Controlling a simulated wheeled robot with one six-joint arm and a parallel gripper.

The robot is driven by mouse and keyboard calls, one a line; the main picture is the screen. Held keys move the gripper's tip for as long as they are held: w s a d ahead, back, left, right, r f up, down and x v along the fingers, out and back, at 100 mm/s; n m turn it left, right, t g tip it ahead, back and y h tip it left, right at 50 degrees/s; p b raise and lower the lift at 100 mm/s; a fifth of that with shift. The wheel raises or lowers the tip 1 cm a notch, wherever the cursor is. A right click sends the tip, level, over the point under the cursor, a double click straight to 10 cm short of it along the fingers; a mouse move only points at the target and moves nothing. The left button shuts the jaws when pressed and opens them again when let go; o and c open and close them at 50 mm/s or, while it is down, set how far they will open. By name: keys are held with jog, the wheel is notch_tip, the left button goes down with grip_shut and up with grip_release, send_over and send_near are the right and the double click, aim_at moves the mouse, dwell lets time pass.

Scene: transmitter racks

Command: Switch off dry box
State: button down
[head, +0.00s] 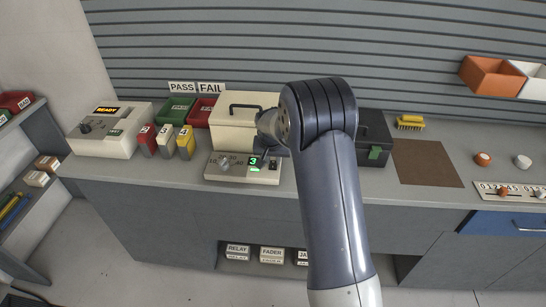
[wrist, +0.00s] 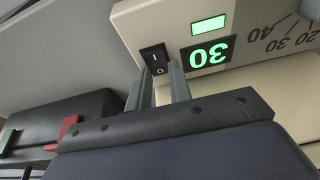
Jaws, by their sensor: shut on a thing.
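The dry box is a cream box (head: 232,134) with a black handle on its lid. Its front panel (head: 213,172) has a dial (head: 225,163) with numbers and a lit green display (head: 254,162). In the wrist view the panel is upside down; the display (wrist: 210,54) reads 30 and a green lamp (wrist: 209,26) is lit. A black rocker switch (wrist: 154,58) marked I and O sits beside them. My gripper (wrist: 160,72) has its two fingertips at the switch, one on each side, shut on it. Which side of the rocker is pressed I cannot tell. My arm hides the box's right part in the head view.
A black case (head: 374,140) with a green latch stands close right of the dry box. A cream READY unit (head: 100,143), several coloured blocks and green (head: 176,110) and red (head: 201,112) bins stand left. A brown mat (head: 425,164) lies farther right.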

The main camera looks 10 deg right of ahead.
aim_at(273, 166)
jog(key=shift+w+d+r+g+p, duration=0.15)
jog(key=shift+r+g+p, duration=0.15)
jog(key=shift+p, duration=0.2)
jog(key=shift+w+f+g+y+p, duration=0.15)
jog(key=shift+f+g+y+p, duration=0.2)
jog(key=shift+g+p, duration=0.3)
jog(key=c, duration=1.3)
grip_release()
jog(key=shift+r, duration=0.1)
jog(key=r, duration=0.3)
jog(key=s+r+b, duration=0.1)
jog(key=r, duration=0.3)
jog(key=r+b, duration=0.1)
jog(key=r, duration=0.2)
jog(key=shift+s+a+r, duration=0.2)
jog(key=shift+a+r, duration=0.05)
jog(key=shift+r, duration=0.05)
